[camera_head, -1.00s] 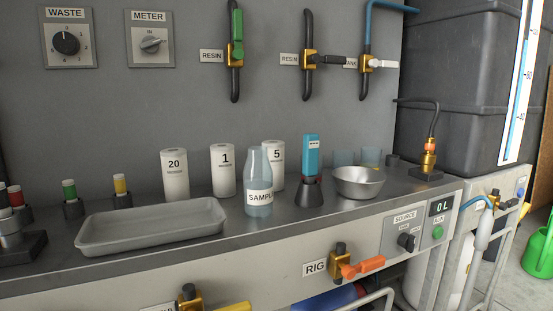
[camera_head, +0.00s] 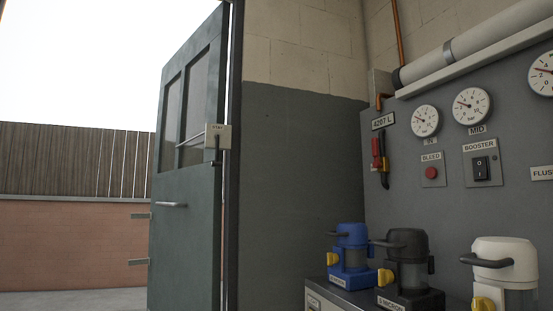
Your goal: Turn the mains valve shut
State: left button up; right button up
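No valve labelled as mains can be read in the head view. A red-handled lever valve (camera_head: 378,154) sits on a short dark pipe on the grey wall panel, right of centre. Its handle points up along the pipe. A small plate (camera_head: 383,121) reading what looks like "4207 L" is above it. Neither of my grippers is in view.
A green door (camera_head: 187,235) stands open at left, with a brick wall and fence outside. Blue (camera_head: 351,250), black (camera_head: 408,265) and white (camera_head: 505,265) filter housings line a bench at lower right. Gauges (camera_head: 425,120), a red BLEED button (camera_head: 431,173) and a BOOSTER switch (camera_head: 481,167) are on the panel.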

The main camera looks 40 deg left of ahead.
aim_at(376, 164)
jog(key=u, duration=0.75)
jog(key=i+j+z, duration=0.6)
jog(key=k+l, duration=0.05)
jog(key=l, duration=0.05)
